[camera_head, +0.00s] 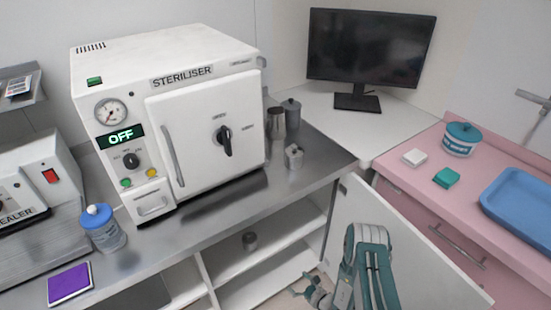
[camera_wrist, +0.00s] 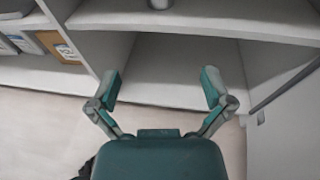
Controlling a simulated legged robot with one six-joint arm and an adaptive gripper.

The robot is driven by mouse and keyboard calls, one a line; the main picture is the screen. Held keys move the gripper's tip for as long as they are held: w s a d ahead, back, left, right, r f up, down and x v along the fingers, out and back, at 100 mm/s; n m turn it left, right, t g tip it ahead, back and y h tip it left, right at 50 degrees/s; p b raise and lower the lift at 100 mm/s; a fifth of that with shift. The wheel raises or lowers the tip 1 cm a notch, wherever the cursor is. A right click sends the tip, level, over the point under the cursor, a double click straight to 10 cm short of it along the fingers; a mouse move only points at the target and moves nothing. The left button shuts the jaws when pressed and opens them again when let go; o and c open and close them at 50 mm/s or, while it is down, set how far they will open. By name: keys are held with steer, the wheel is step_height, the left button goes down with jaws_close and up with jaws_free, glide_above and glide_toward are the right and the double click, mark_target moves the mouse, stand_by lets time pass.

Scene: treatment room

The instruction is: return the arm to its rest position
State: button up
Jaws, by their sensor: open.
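My arm, grey and teal, is at the bottom of the head view in front of the open cabinet door. My gripper (camera_head: 307,289) is low, in front of the cabinet's lower shelf (camera_head: 265,284). In the wrist view my gripper (camera_wrist: 160,87) has its two teal-tipped fingers spread wide with nothing between them. It faces the open lower compartment, and the fingers appear clear of the shelves. The upper shelf (camera_wrist: 230,20) crosses above the fingers in that view.
The open cabinet door (camera_head: 400,260) stands right beside my arm. A small metal container (camera_head: 250,241) sits on the upper shelf. The steriliser (camera_head: 165,110), with its display reading OFF, stands on the steel counter (camera_head: 215,210). A pink drawer unit (camera_head: 425,185) is at right.

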steer(key=a+r+n+g+y, duration=0.1)
steer(key=a+r+n+g, duration=0.3)
steer(key=r, duration=0.7)
steer(key=a+r+n+g+y, duration=0.1)
steer(key=r+n+g, duration=0.3)
steer(key=r, duration=0.6)
steer(key=a+r+n+g+y, duration=0.1)
steer(key=a+r+n+g, duration=0.1)
steer(key=r+n, duration=0.65)
steer(key=s+d+r+n+g+h, duration=0.1)
steer(key=s+d+r+n+h, duration=0.15)
steer(key=s+r, duration=0.4)
steer(key=s+d+r+n+g+h, duration=0.1)
steer(key=s+r+n+h, duration=0.25)
steer(key=r, duration=0.55)
steer(key=s+d+r+n+t+h, duration=0.5)
steer(key=s+d+r, duration=0.5)
steer(key=s, duration=0.3)
steer(key=shift+s+d+r+t+h, duration=0.2)
steer(key=shift+t+h, duration=0.3)
steer(key=shift+h, duration=0.9)
